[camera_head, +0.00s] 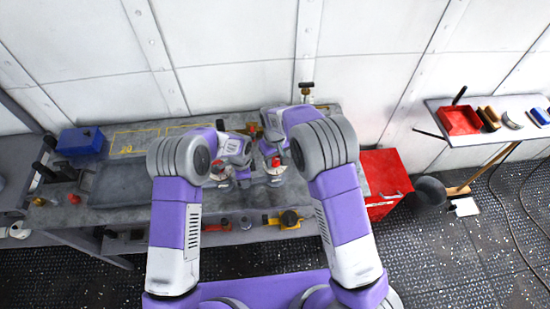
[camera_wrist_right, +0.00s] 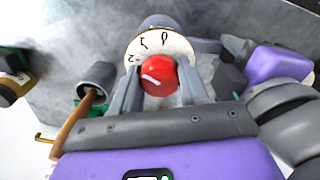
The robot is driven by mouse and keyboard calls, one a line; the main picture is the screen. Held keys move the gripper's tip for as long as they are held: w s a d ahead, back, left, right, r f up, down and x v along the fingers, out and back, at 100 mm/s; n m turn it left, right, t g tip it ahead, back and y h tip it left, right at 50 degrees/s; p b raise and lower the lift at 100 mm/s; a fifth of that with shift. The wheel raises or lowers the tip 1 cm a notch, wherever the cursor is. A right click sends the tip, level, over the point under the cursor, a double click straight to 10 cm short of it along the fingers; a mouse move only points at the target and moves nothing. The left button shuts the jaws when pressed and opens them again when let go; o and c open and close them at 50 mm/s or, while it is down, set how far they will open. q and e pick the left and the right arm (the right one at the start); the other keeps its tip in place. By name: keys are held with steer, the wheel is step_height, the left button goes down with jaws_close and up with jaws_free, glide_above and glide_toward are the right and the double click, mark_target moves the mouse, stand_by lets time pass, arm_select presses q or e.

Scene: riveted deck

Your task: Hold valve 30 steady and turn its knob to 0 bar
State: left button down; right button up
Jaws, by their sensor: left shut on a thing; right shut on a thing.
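In the right wrist view, the valve's white dial (camera_wrist_right: 178,42) carries dark numerals including 0, 1 and 2. The red knob (camera_wrist_right: 158,75) sits in front of it, and its white mark points left, away from the 0. My right gripper (camera_wrist_right: 160,92) is shut on the knob, one finger on each side. In the head view, the valve (camera_head: 276,174) stands on the bench below my right gripper (camera_head: 271,158). My left gripper (camera_head: 246,177) is shut at the valve's body from the left; its grip is mostly hidden. The valve's number is not readable.
A blue box (camera_head: 80,140) is on the bench's left part. A red cabinet (camera_head: 384,178) stands at the right. A side table holds a red tray (camera_head: 460,121) and brushes.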

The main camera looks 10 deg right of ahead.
mark_target(275, 159)
steer(key=m, duration=1.2)
steer(key=shift+m, duration=0.3)
stand_by(0.3)
steer(key=o, duration=1.1)
step_height(275, 159, up, 12)
steer(key=shift+r, duration=0.1)
